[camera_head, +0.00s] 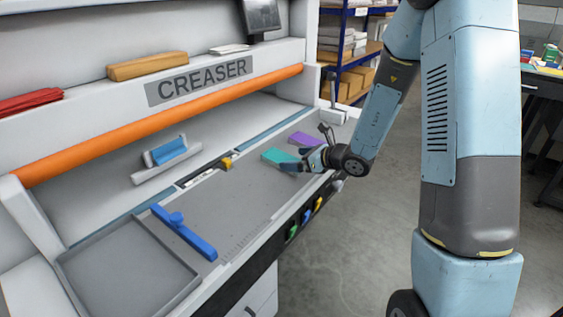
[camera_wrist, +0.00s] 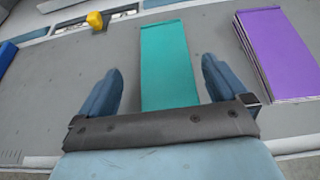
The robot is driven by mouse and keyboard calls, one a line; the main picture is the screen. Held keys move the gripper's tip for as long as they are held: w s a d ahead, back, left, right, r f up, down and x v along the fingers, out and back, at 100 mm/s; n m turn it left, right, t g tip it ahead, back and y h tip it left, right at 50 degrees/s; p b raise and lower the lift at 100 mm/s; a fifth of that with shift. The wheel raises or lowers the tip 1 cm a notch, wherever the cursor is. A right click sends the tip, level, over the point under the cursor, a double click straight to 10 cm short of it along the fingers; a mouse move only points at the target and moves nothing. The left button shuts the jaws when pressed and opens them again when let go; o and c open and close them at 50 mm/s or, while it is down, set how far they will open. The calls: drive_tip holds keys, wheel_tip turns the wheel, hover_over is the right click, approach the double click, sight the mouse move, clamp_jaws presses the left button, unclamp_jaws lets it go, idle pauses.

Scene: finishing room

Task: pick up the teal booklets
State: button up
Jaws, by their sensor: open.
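The teal booklets (camera_head: 280,156) lie flat on the grey bed of the creaser, near its right end in the head view. In the wrist view the teal stack (camera_wrist: 167,65) runs lengthwise between the fingers of my gripper (camera_wrist: 160,88). The fingers are spread, one on each side, with a gap to the stack on both sides. The near end of the stack is hidden behind the gripper body. In the head view my gripper (camera_head: 302,163) is low over the bed at the near side of the booklets. Whether the fingers touch the bed cannot be told.
A purple stack of booklets (camera_wrist: 281,52) lies close beside, right of the right finger. A yellow block (camera_wrist: 95,20) sits on the scale strip. A blue stop bar (camera_head: 184,234) and an empty grey tray (camera_head: 128,272) are at left. The bed between is clear.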

sight(279, 157)
drive_tip(key=shift+w+x, duration=0.15)
drive_tip(key=shift+x, duration=1.15)
drive_tip(key=shift+w+x, duration=0.15)
drive_tip(key=shift+x, duration=1.2)
drive_tip(key=shift+d, duration=0.25)
drive_tip(key=shift+c, duration=0.4)
drive_tip(key=shift+s, duration=0.1)
drive_tip(key=c, duration=1)
